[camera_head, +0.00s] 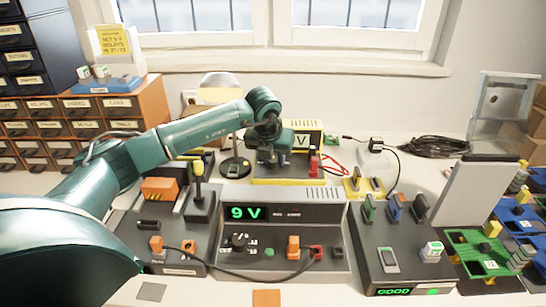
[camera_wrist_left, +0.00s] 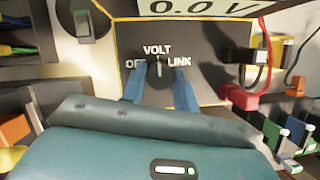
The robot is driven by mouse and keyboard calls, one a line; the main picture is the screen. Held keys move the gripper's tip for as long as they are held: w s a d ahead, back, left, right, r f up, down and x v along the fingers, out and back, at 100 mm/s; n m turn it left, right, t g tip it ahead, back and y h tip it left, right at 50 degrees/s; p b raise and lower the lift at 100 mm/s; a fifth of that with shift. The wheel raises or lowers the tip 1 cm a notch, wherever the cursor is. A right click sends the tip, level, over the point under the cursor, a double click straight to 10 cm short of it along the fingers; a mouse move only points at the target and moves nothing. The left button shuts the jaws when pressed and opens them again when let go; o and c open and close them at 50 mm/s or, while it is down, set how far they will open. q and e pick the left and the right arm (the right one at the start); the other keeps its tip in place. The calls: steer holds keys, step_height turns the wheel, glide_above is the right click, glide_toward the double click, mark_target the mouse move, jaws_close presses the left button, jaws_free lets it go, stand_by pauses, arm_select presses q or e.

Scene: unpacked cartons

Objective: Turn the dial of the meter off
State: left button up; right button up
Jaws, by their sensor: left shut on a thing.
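The meter (camera_head: 310,172) is a dark box with yellow edges at the back middle of the bench. In the left wrist view its dark face (camera_wrist_left: 215,85) carries the words VOLT, OFF and LINK, and its display (camera_wrist_left: 205,8) reads 0.0 V. The dark dial (camera_wrist_left: 158,72) sits below VOLT, between OFF and LINK, and its light mark seems to point up at VOLT. My left gripper (camera_head: 270,164) is over the meter's front, and its blue fingers (camera_wrist_left: 160,92) are shut on the dial from both sides. In the head view my arm hides the dial. My right gripper is out of view.
A red plug (camera_wrist_left: 240,97) with a red cable sits right of the dial. In front stands a grey supply (camera_head: 330,240) reading 9 V. A round-based black stand (camera_head: 235,168) is just left of the meter. A box marked GOOD (camera_head: 400,270) stands front right.

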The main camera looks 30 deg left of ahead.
arm_select(q)
steer(key=shift+n, duration=0.3)
steer(key=n+y, duration=0.1)
steer(key=n, duration=0.1)
steer(key=n+g+b, duration=0.1)
steer(key=n, duration=0.2)
steer(key=shift+w+d+n+y, duration=0.1)
steer(key=shift+d+n+y, duration=0.05)
steer(key=shift+n+y, duration=0.2)
steer(key=n+g, duration=0.1)
steer(key=n, duration=0.1)
steer(key=n+g+y, duration=0.1)
steer(key=n, duration=0.2)
steer(key=shift+w+n, duration=0.1)
steer(key=shift+n, duration=0.15)
steer(key=o, duration=1)
steer(key=p+v, duration=0.1)
steer(key=v, duration=0.5)
steer(key=p+v, duration=0.1)
steer(key=v, duration=0.6)
steer(key=shift+w+d, duration=0.25)
